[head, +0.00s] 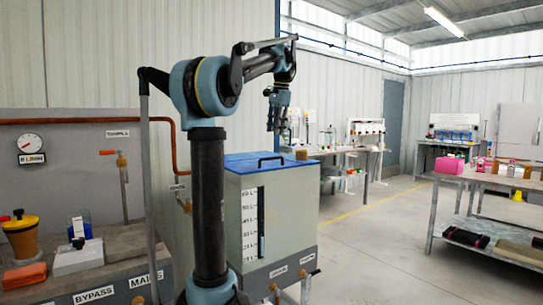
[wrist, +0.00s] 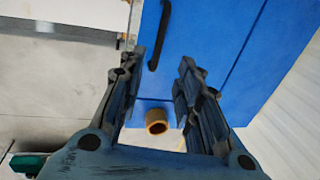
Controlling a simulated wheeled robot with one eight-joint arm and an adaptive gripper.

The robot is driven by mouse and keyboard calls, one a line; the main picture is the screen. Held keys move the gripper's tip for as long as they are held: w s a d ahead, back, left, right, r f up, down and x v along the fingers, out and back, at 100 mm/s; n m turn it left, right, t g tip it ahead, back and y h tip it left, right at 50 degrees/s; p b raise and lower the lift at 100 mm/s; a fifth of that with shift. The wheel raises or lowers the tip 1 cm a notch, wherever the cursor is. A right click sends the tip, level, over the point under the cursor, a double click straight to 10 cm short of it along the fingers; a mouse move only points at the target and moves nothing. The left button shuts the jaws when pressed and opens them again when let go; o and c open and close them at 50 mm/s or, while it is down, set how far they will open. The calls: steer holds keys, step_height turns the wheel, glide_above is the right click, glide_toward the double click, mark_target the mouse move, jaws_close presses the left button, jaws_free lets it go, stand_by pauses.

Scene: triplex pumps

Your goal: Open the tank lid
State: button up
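The tank (head: 280,208) is a pale box with a litre scale on its front. Its blue lid (head: 240,163) lies flat on top, closed, with a black bar handle (head: 271,160). My gripper (head: 275,128) hangs above the lid, pointing down, apart from the handle. In the wrist view, my gripper (wrist: 161,60) is open, with nothing held between its fingers. The blue lid (wrist: 205,30) lies below it, and the black handle (wrist: 159,38) shows just beyond the fingertips, nearer the left finger.
A short brownish-yellow cylindrical piece (wrist: 157,121) shows between the fingers in the wrist view. A bench (head: 130,236) with a yellow-topped container (head: 20,235) stands at left. A shelf table (head: 490,181) stands at right. The floor (head: 375,235) between is clear.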

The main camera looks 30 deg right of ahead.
mark_target(259, 160)
steer(key=f, duration=0.3)
steer(key=w+f, duration=0.1)
steer(key=f, duration=0.3)
steer(key=w+f, duration=0.1)
steer(key=f, duration=0.3)
steer(key=shift+w+a, duration=0.1)
jaws_close()
